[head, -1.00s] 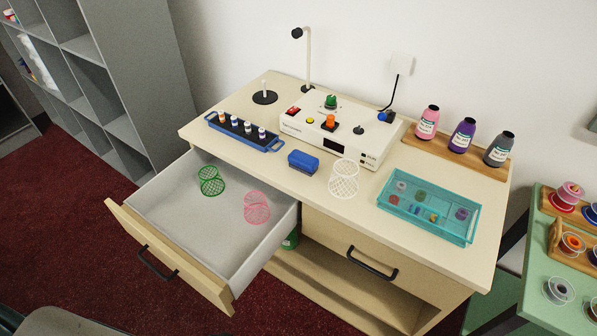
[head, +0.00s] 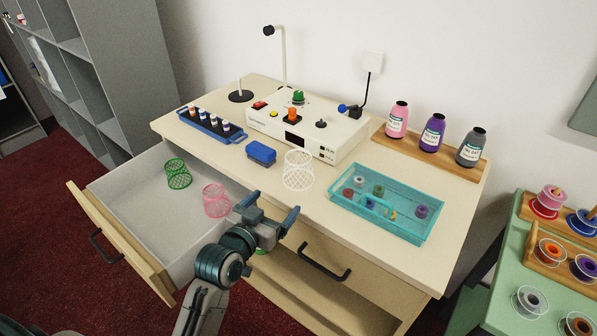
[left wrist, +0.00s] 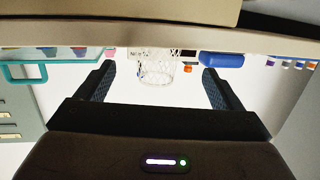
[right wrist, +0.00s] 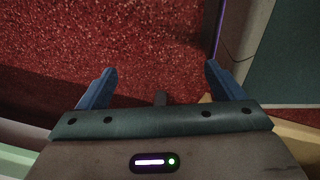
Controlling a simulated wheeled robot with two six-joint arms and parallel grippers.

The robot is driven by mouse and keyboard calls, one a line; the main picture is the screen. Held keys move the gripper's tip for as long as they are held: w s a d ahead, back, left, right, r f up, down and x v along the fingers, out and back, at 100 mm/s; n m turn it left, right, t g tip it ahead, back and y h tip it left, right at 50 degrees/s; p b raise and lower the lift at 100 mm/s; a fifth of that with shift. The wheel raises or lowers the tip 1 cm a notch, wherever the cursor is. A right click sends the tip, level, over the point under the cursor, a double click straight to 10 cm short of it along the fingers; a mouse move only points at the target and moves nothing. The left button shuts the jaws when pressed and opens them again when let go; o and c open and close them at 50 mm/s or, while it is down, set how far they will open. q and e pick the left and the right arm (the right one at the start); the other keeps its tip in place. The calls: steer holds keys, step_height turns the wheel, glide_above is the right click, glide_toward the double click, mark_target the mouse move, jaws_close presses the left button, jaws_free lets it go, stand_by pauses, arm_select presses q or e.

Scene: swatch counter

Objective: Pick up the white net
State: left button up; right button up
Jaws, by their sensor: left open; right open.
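The white net (head: 298,171), an open-mesh cylinder, stands on the counter top near its front edge, right of the blue box. It also shows in the left wrist view (left wrist: 157,73), where the picture is upside down, between and beyond the two fingers. My left gripper (head: 270,208) is open and empty, in front of the counter edge, below and left of the net in the head view, apart from it. My right gripper (right wrist: 161,72) is open and empty over the red carpet; it is outside the head view.
The open drawer (head: 130,190) holds a green net (head: 178,174) and a pink net (head: 216,201). Left of the white net is a blue box (head: 261,153); behind it stands a white device (head: 325,133); to its right is a teal tray (head: 425,232).

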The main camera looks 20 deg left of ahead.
mark_target(290, 170)
arm_select(q)
steer(key=shift+t, duration=0.9)
steer(key=w+r, duration=0.1)
steer(key=w, duration=0.1)
steer(key=w+r, duration=0.1)
steer(key=w, duration=0.1)
steer(key=w+r, duration=0.1)
steer(key=w, duration=0.1)
steer(key=shift+w+d+r+p, duration=0.2)
steer(key=shift+w+d+p, duration=0.2)
steer(key=shift+w+d, duration=0.1)
steer(key=shift+w, duration=0.45)
steer(key=shift+w+d, duration=0.1)
steer(key=shift+w, duration=0.2)
steer(key=w, duration=0.2)
steer(key=w+d+p, duration=0.1)
steer(key=w, duration=0.1)
steer(key=shift+d, duration=0.1)
steer(key=shift+w, duration=0.15)
steer(key=c, duration=1.1)
arm_select(e)
steer(key=s+f, duration=0.2)
steer(key=s, duration=0.4)
steer(key=shift+s+d+f, duration=0.15)
steer(key=shift+d, duration=0.1)
